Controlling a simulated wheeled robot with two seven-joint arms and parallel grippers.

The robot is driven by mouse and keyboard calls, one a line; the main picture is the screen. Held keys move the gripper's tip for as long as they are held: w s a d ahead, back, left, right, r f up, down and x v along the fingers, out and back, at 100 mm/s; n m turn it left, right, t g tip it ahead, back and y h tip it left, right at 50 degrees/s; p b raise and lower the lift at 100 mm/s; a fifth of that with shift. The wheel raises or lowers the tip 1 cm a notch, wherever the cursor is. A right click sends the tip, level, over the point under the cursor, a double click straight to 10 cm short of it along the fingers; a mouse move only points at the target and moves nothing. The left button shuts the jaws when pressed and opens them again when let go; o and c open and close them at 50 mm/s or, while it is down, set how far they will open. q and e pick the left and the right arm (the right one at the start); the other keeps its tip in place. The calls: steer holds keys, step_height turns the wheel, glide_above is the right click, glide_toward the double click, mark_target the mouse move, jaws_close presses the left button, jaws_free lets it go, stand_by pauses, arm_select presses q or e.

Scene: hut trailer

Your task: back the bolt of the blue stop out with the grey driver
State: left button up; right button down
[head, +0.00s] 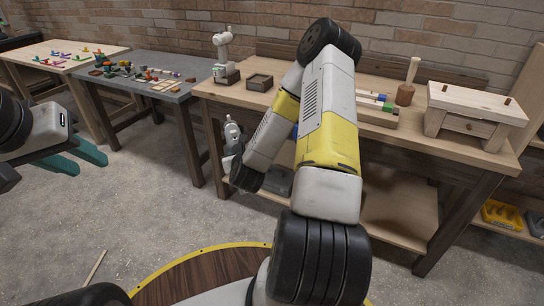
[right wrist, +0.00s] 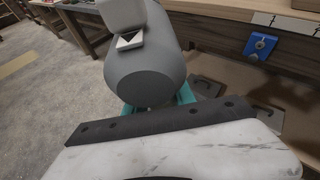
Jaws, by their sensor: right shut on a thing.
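The grey driver (right wrist: 145,70) fills the upper middle of the right wrist view, between the teal fingers of my right gripper (right wrist: 157,104), which is shut on it. The driver's far end runs out of the top of the picture. The blue stop (right wrist: 260,46) is a small blue plate on the wooden bench front, at the upper right of that view. A grey round bolt head shows on it. The driver is apart from the stop, to its left. My left gripper (head: 90,162) is open and empty at the left.
The wooden workbench (head: 425,135) has a lower shelf and carries a white robot figure, a dark tray, a mallet (head: 406,82) and a small wooden stand (head: 475,105). A grey table (head: 150,75) with small parts stands left.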

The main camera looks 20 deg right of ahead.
steer(key=d+f+h, duration=0.1)
steer(key=f, duration=0.1)
steer(key=d+f+h, duration=0.1)
steer(key=f, duration=0.1)
steer(key=d+f, duration=0.1)
steer(key=f, duration=0.1)
steer(key=shift+s+g+h, duration=0.2)
steer(key=shift+g+h, duration=0.1)
steer(key=shift+h, duration=0.1)
steer(key=s+d+f+m+g+h, duration=0.1)
steer(key=d+f+g+h, duration=0.1)
steer(key=d+f+h, duration=0.45)
steer(key=d+g+h, duration=0.3)
steer(key=d+g, duration=0.2)
steer(key=d, duration=0.7)
steer(key=shift+r+h, duration=0.2)
steer(key=shift+h, duration=0.15)
steer(key=shift+s, duration=0.1)
